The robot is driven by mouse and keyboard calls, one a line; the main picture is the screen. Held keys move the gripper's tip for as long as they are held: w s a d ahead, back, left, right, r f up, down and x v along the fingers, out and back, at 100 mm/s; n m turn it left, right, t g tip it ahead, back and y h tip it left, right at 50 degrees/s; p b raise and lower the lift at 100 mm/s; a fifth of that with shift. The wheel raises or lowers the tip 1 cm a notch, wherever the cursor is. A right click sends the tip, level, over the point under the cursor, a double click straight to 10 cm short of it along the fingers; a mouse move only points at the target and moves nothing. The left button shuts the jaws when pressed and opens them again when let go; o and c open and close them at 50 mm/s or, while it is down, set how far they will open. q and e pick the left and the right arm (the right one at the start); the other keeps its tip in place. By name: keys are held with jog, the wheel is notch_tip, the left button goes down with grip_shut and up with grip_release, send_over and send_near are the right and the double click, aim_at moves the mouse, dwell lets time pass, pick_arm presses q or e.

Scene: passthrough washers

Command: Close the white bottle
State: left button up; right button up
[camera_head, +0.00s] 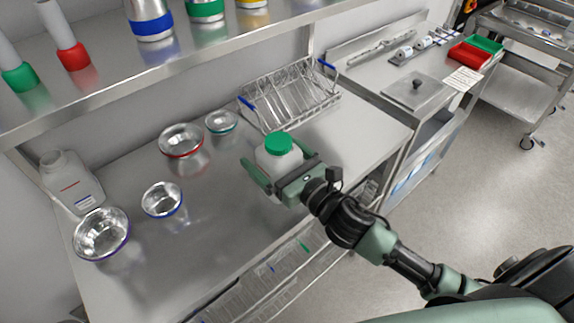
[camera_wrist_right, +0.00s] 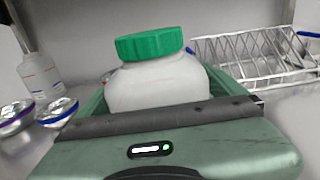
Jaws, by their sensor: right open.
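A white bottle (camera_head: 279,158) with a green cap (camera_head: 278,143) is between the fingers of my right gripper (camera_head: 277,170). The right gripper is open around the bottle, and I cannot tell whether its fingers touch it. In the right wrist view the white bottle (camera_wrist_right: 158,82) is upright, with its green cap (camera_wrist_right: 150,44) on top of the neck. I cannot tell how tightly the cap sits. The bottle's lower part is hidden by the gripper. A second pale bottle (camera_head: 70,182) with a red line and no visible cap stands at the far left. My left gripper is not in view.
Metal bowls with coloured rims, including a red one (camera_head: 181,141) and a blue one (camera_head: 162,199), stand on the steel table (camera_head: 225,225). A wire rack (camera_head: 290,95) is behind the white bottle. A shelf (camera_head: 120,88) with coloured-banded vessels overhangs the back. The table's front middle is clear.

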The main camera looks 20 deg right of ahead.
jog(key=b+v, duration=0.1)
jog(key=v, duration=0.4)
jog(key=b+v, duration=0.2)
jog(key=v, duration=0.3)
jog(key=shift+s+f, duration=0.15)
jog(key=shift+f, duration=0.05)
jog(key=shift+v, duration=0.75)
jog(key=shift+r, duration=0.15)
